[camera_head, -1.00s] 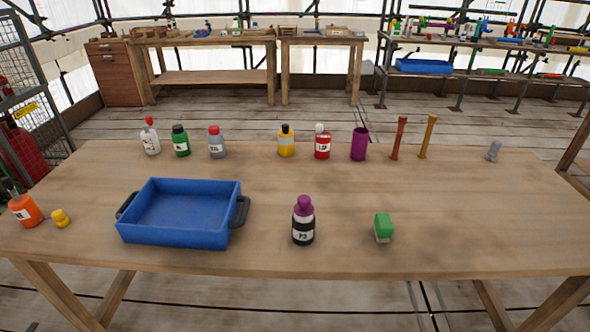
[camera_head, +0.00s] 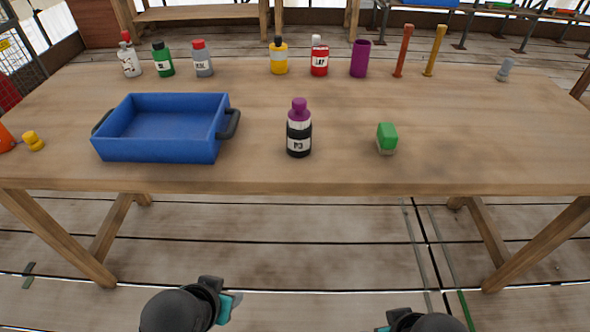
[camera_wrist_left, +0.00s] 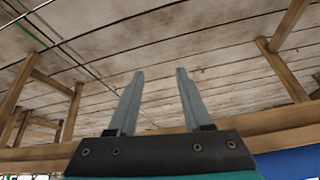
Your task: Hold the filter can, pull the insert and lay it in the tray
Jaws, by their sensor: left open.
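The filter can (camera_head: 298,140) is black with a white label and stands upright near the table's front edge. A purple insert (camera_head: 299,110) with a knob on top sticks up out of it. The blue tray (camera_head: 158,150) lies to its left, empty, with dark handles at its ends. My left gripper (camera_head: 225,303) is low in front of the table, away from the can. In the left wrist view its two fingers (camera_wrist_left: 160,80) are apart with nothing between them. My right gripper (camera_head: 384,328) barely shows at the bottom edge; its fingers cannot be made out.
A green block (camera_head: 387,137) stands right of the can. Several bottles, a purple cup (camera_head: 360,60) and two upright rods (camera_head: 404,52) line the back. A yellow piece (camera_head: 34,141) lies left of the tray. The table (camera_head: 470,150) is clear at front right.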

